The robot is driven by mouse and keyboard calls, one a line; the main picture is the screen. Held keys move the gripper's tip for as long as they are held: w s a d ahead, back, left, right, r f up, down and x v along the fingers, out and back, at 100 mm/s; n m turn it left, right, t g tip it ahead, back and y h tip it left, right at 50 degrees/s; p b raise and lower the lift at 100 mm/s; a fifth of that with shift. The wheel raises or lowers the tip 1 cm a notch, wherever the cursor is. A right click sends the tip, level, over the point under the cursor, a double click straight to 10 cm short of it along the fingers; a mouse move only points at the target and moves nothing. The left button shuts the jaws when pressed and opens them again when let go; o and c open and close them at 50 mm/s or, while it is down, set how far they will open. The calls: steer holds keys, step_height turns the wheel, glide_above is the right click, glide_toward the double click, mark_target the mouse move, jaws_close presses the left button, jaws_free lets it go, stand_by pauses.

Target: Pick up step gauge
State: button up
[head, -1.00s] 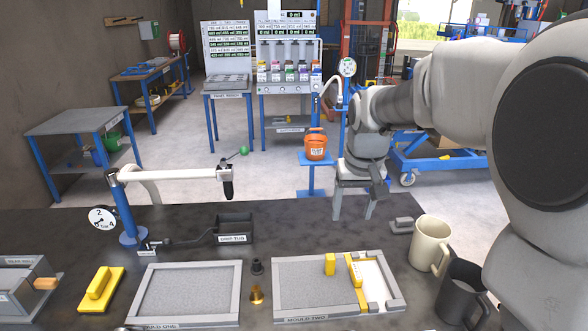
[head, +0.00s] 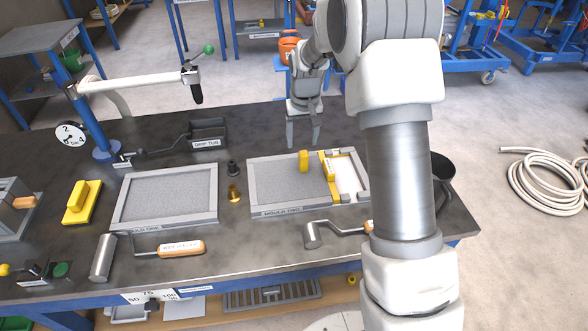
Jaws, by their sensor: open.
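No label in view names the step gauge, so I cannot tell for sure which thing it is. A small upright yellow block (head: 304,160) stands in the mould labelled two (head: 262,202). Beside it a yellow strip (head: 327,170) lies across the mould, next to a white area at its right end. My gripper (head: 303,143) points down beyond the mould's far edge, in line with the upright yellow block in the picture. Its fingers are apart with nothing between them. The grey block seen earlier right of the mould is not visible now; my arm covers that area.
Mould one (head: 165,197) lies to the left, with a dark and a brass fitting (head: 234,192) between the moulds. A dark mug (head: 441,168) is partly behind my arm.

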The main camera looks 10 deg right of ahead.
mark_target(304, 153)
steer(key=f, duration=0.3)
steer(key=shift+w, duration=0.2)
steer(key=shift+w+d+f, duration=0.15)
steer(key=shift+d+f, duration=0.05)
steer(key=shift+f, duration=1.15)
steer(key=shift+w+d+f, duration=0.1)
steer(key=shift+d+f, duration=0.05)
steer(key=shift+f, duration=1.2)
jaws_close()
